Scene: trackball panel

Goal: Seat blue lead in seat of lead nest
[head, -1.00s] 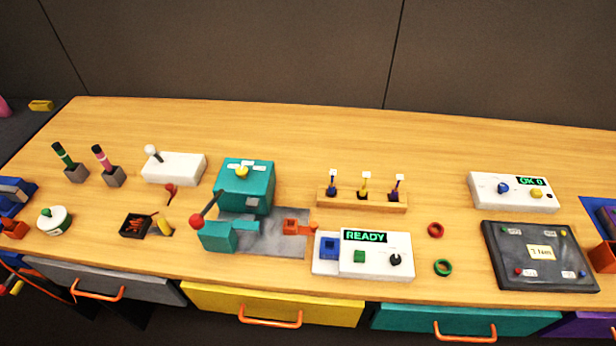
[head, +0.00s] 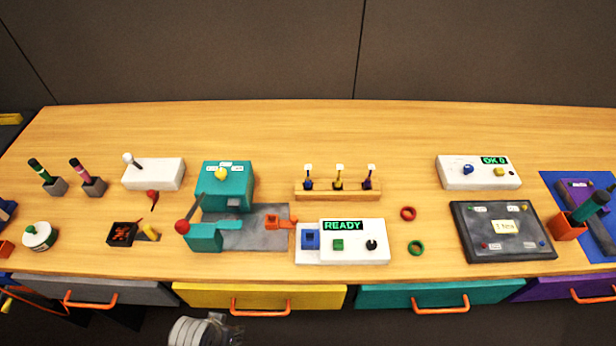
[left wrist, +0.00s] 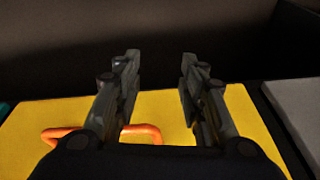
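A wooden rack (head: 360,195) in the head view holds three upright leads with white tags. The leftmost is the blue lead (head: 308,184); a yellow lead (head: 339,183) and a dark purple one (head: 367,183) stand beside it. No part is labelled lead nest; a white READY box (head: 362,254) in front of the rack carries a blue block (head: 310,239) with a dark opening, and I cannot tell whether this is the nest. My left gripper (left wrist: 160,75) is open and empty, facing the yellow drawer front. My right gripper is not in view.
A teal machine (head: 225,182) with a red-knobbed lever stands left of the rack. Red (head: 408,213) and green (head: 416,247) rings lie right of the READY box. A dark panel (head: 462,245) is farther right. Orange drawer handles (head: 261,308) stick out below the table edge. The table's back strip is clear.

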